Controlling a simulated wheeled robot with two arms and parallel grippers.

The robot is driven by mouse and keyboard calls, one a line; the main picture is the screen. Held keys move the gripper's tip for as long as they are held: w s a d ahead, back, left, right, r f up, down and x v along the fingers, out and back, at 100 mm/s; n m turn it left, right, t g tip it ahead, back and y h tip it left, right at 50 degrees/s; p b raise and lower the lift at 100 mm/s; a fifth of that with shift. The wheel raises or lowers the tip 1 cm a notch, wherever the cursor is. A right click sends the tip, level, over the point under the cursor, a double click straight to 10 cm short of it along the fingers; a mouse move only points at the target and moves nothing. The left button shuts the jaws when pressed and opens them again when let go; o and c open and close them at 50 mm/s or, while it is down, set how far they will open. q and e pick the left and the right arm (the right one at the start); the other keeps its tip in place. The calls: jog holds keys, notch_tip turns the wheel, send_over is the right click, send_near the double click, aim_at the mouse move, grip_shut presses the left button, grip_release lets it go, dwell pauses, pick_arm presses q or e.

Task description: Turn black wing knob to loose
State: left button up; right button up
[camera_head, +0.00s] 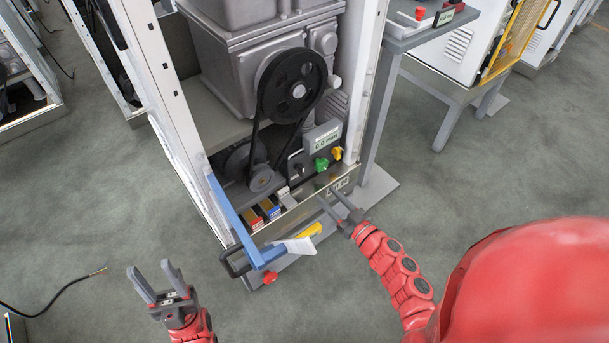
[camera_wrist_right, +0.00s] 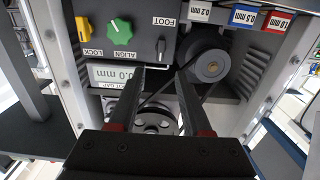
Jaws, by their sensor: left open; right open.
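The black wing knob (camera_head: 298,168) is on the lower panel of the dispenser frame, left of the green knob (camera_head: 321,163) and yellow knob (camera_head: 337,153). In the right wrist view the black knob (camera_wrist_right: 161,48) is beside the FOOT label, with the green knob (camera_wrist_right: 120,30) marked ALIGN and the yellow knob (camera_wrist_right: 85,30) marked LOCK to its left. My right gripper (camera_head: 328,193) is open and empty in front of the panel, apart from the knobs. Its fingers (camera_wrist_right: 161,78) point toward the panel. My left gripper (camera_head: 152,267) is open and empty over the floor.
A blue bar (camera_head: 232,220) with a black handle juts from the frame's left side. A yellow item (camera_head: 309,231), a white tag and a red knob (camera_head: 270,277) are at the front. Several labelled boxes (camera_head: 269,209) line the base. A large black pulley (camera_head: 291,88) is above.

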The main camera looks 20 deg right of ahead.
aim_at(303, 172)
jog(key=b+x, duration=0.1)
jog(key=x, duration=1)
jog(key=shift+w+a, duration=0.1)
jog(key=shift+w, duration=0.25)
grip_shut()
